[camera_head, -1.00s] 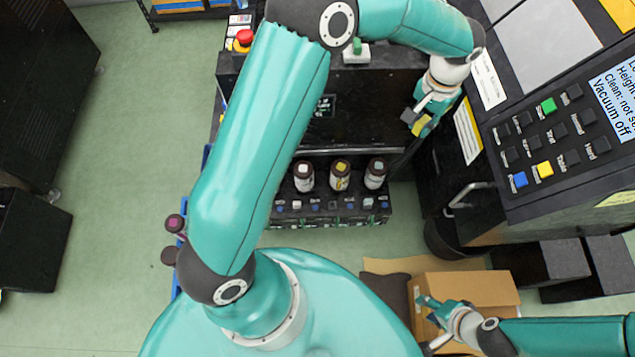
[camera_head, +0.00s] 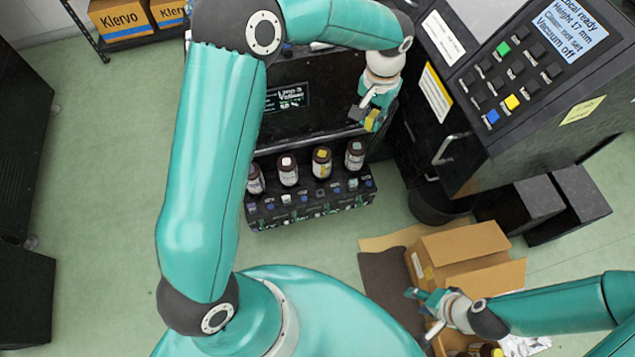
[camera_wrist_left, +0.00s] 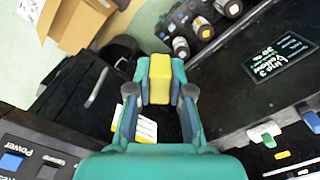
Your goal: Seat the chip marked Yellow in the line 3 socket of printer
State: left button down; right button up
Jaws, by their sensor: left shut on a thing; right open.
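My left gripper (camera_head: 368,117) is shut on a yellow chip (camera_head: 371,120), in front of the right end of the printer's black front (camera_head: 325,120). In the left wrist view the yellow chip (camera_wrist_left: 159,79) sits between both fingers, clear of other things. Any marking on it is not readable. The printer's small display (camera_head: 287,97) reads Line 3 and, it seems, Yellow; it also shows in the left wrist view (camera_wrist_left: 282,58). I cannot make out the line 3 socket. My right gripper (camera_head: 425,308) is open and empty beside a cardboard box (camera_head: 465,255).
Several dark bottles, one with a yellow cap (camera_head: 321,155), stand on a black rack (camera_head: 310,207) below the printer. A control panel (camera_head: 510,80) with coloured keys reads Vacuum off. In the left wrist view, green and blue parts (camera_wrist_left: 263,133) stick out near the printer.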

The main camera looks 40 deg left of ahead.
pick_arm(q)
jog(key=shift+s+a+f, duration=0.1)
jog(key=shift+a+f, duration=0.05)
jog(key=shift+f, duration=0.1)
jog(key=shift+w+a+f+m+b, duration=1.1)
jog(key=shift+a+f+b, duration=1.7)
jog(key=shift+f+b, duration=6.95)
jog(key=shift+w+a+f+m+b, duration=0.6)
jog(key=shift+a+f+m+b, duration=1.6)
jog(key=shift+f+b, duration=7.5)
jog(key=shift+w+a+f+m+b, duration=0.8)
jog(key=shift+a+f+b, duration=2.6)
jog(key=shift+f+b, duration=6.35)
notch_tip(320, 180, down, 6)
jog(key=p, duration=0.6)
jog(key=shift+r, duration=0.15)
jog(key=shift+f, duration=0.25)
jog(key=shift+f, duration=0.25)
jog(key=shift+f, duration=0.1)
